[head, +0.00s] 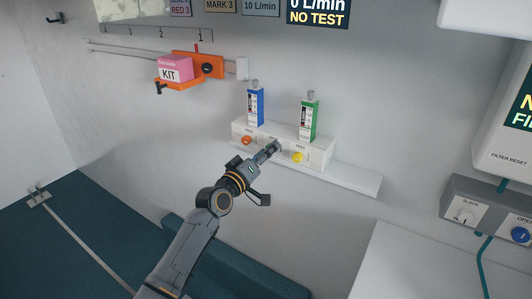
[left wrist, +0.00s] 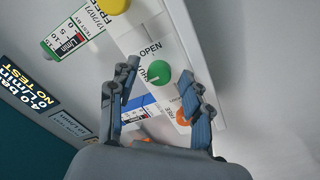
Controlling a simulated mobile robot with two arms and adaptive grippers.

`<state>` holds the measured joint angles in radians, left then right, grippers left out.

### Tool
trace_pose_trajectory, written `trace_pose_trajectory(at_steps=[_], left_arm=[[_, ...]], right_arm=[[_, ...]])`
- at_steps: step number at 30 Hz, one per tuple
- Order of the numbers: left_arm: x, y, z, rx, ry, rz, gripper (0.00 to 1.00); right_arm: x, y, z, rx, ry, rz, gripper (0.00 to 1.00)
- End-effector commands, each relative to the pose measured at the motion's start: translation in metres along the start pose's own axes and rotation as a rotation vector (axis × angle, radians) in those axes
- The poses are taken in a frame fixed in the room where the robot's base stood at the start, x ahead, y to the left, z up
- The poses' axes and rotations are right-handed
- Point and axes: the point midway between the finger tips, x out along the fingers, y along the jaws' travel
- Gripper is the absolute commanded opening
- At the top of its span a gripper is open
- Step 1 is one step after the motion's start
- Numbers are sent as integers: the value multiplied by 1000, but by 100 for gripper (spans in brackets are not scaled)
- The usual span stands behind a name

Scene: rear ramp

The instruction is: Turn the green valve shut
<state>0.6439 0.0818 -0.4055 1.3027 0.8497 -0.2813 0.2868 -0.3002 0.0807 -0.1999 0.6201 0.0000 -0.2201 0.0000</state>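The green valve (left wrist: 159,74) is a round green knob with a thin pale mark, on a white panel (head: 318,151) on the wall. The words OPEN and SHUT are printed beside it in the left wrist view. My left gripper (head: 268,151) is at the middle of the panel and hides the green knob in the head view. In the left wrist view its two fingers are apart, one on each side of the knob, with nothing held. I cannot tell whether they touch it. My right gripper is not in view.
An orange knob (head: 246,140) and a yellow knob (head: 298,157) flank the middle of the panel. A blue flowmeter (head: 256,107) and a green flowmeter (head: 309,119) stand above. A pink kit box (head: 174,69) sits on an orange bracket at left. A display (head: 318,13) reads NO TEST.

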Motion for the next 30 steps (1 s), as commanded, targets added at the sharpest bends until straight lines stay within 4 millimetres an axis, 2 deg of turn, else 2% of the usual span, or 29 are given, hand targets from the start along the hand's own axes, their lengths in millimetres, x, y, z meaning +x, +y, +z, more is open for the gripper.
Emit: trace_pose_trajectory(at_steps=[8, 24, 30], left_arm=[[-10, 0, 0, -1, 0, 1, 48], [-102, -2, 1, 1, -1, -2, 48], [-118, 0, 0, 1, 1, -1, 48]], right_arm=[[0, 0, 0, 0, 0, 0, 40], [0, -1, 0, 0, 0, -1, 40], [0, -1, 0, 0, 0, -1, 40]])
